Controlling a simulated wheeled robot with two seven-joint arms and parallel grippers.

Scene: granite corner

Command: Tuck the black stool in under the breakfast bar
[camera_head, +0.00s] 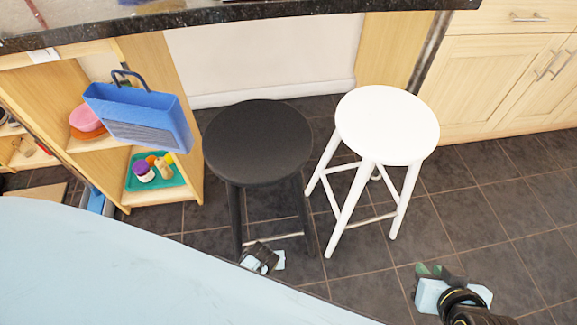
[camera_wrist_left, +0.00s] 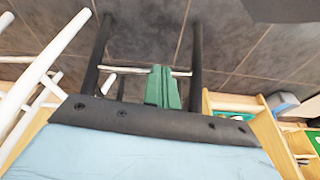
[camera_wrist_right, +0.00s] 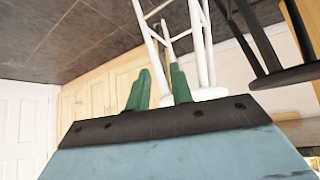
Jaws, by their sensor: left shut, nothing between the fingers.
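The black stool (camera_head: 258,142) stands upright on the tiled floor in front of the breakfast bar (camera_head: 240,14), left of the white stool. In the head view its seat shows whole, clear of the counter edge. My left gripper (camera_head: 262,262) is low by its front legs. In the left wrist view the green fingertips (camera_wrist_left: 163,86) are together and empty, between two dark legs and overlapping the pale rail; I cannot tell whether they touch it. My right gripper (camera_head: 433,272) is low at the right, away from the black stool. Its fingers (camera_wrist_right: 160,92) are apart and empty.
The white stool (camera_head: 387,125) stands close beside the black stool on the right. A shelf unit (camera_head: 165,95) with a blue bag (camera_head: 140,115) is on the left. Wooden cabinets (camera_head: 495,85) are at the right. Floor is open at the lower right.

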